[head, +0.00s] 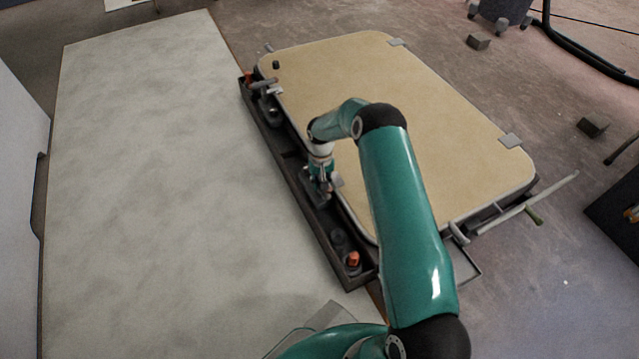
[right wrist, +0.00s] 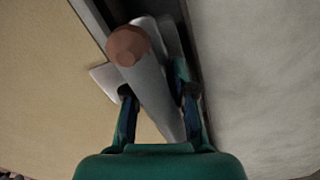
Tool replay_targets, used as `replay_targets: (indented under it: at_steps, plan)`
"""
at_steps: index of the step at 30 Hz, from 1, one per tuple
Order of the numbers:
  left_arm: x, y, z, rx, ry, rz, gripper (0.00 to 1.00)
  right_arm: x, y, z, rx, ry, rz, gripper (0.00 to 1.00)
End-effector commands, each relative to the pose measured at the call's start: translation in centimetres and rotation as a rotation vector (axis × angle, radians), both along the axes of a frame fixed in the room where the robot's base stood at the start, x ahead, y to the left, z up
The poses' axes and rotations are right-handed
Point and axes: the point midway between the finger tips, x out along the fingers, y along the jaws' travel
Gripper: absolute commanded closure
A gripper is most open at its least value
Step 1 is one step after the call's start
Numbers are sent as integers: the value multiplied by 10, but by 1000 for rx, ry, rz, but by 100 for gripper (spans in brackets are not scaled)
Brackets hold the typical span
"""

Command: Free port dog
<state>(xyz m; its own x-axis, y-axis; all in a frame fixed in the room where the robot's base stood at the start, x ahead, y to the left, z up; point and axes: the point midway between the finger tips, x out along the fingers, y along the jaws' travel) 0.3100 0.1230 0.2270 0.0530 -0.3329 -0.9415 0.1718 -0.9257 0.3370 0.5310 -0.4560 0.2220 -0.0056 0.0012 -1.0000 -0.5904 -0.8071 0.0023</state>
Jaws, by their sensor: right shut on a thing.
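A cream hatch panel (head: 420,130) with rounded corners lies beside a dark trough (head: 305,208) that holds the dog hardware. My right gripper (head: 322,190) reaches down at the middle of the trough, by the panel's left edge. In the right wrist view its jaws (right wrist: 158,108) are shut on a grey dog lever (right wrist: 150,85), with an orange-brown knob (right wrist: 128,45) just beyond them. In the head view my gripper hides most of this lever. Other orange-tipped fittings stand at the trough's far end (head: 249,77) and near end (head: 353,259). My left gripper is out of view.
A wide pale surface (head: 140,150) lies left of the trough and is clear. A long grey bar (head: 520,208) sticks out past the panel's near right edge. Small dark blocks (head: 478,42) and a black hose (head: 580,50) lie on the floor beyond.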

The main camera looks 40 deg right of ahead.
Motion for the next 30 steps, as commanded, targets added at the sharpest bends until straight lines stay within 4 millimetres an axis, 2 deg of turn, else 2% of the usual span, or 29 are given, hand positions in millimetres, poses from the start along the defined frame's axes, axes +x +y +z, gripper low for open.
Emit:
replay_targets:
  at_steps: [1,7,20,21,24,25,30]
  plan:
    - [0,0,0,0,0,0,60,5,3,5,1,-10,-25,100]
    - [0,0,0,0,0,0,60,5,2,6,2,-10,-78,100]
    - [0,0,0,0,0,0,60,5,2,7,1,-11,-91,100]
    - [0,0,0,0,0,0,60,5,2,8,1,-11,-91,74]
    - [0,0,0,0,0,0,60,5,2,8,0,-10,-89,57]
    - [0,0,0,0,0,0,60,5,2,7,0,-10,-89,54]
    - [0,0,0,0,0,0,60,4,2,5,1,-7,-86,54]
